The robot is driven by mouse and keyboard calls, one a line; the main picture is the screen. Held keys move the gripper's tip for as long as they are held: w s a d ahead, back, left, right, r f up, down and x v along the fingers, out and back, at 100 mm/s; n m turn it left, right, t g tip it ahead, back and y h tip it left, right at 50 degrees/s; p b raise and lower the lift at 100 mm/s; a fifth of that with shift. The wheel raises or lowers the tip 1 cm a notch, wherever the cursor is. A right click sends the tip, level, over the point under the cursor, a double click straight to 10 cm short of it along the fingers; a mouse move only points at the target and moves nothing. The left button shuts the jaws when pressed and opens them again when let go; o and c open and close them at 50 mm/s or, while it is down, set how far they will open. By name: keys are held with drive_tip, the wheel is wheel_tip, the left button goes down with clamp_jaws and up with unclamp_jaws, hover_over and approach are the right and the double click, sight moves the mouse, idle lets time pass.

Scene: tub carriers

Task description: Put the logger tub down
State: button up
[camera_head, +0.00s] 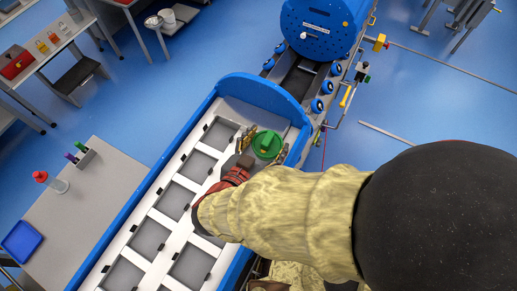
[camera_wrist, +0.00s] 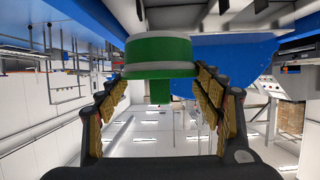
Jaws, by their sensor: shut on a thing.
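The logger tub (camera_head: 266,142) is a round green piece in the head view. In the wrist view the tub (camera_wrist: 159,50) shows a green band, a pale edge and a short green stub facing my palm. My gripper (camera_head: 264,150) is shut on it, with yellow-padded fingers on either side in the wrist view (camera_wrist: 162,88). The tub appears over the upper right part of the long blue-edged carrier (camera_head: 262,91), which has a white frame with several grey recessed pockets. I cannot tell whether the tub touches the carrier. My arm hides the carrier's lower right part.
A blue drum (camera_head: 318,28) on a roller track stands beyond the carrier. A grey side table (camera_head: 95,200) at left bears a blue tray (camera_head: 21,242), a red-topped bottle (camera_head: 48,180) and a pen holder (camera_head: 84,158). Several carrier pockets in view look empty.

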sight(259, 143)
drive_tip(key=f, duration=0.1)
drive_tip(key=w+a+f, duration=0.1)
drive_tip(key=a+f+b, duration=0.1)
drive_tip(key=shift+w+a+f, duration=0.15)
drive_tip(key=shift+w+f, duration=0.05)
drive_tip(key=shift+w, duration=0.05)
drive_tip(key=shift+f+b, duration=0.8)
drive_tip(key=shift+f, duration=0.7)
drive_tip(key=shift+f, duration=0.15)
drive_tip(key=o, duration=1.5)
drive_tip(key=shift+s+a+r, duration=0.15)
drive_tip(key=shift+r, duration=0.1)
drive_tip(key=p+v, duration=0.2)
drive_tip(key=v, duration=0.5)
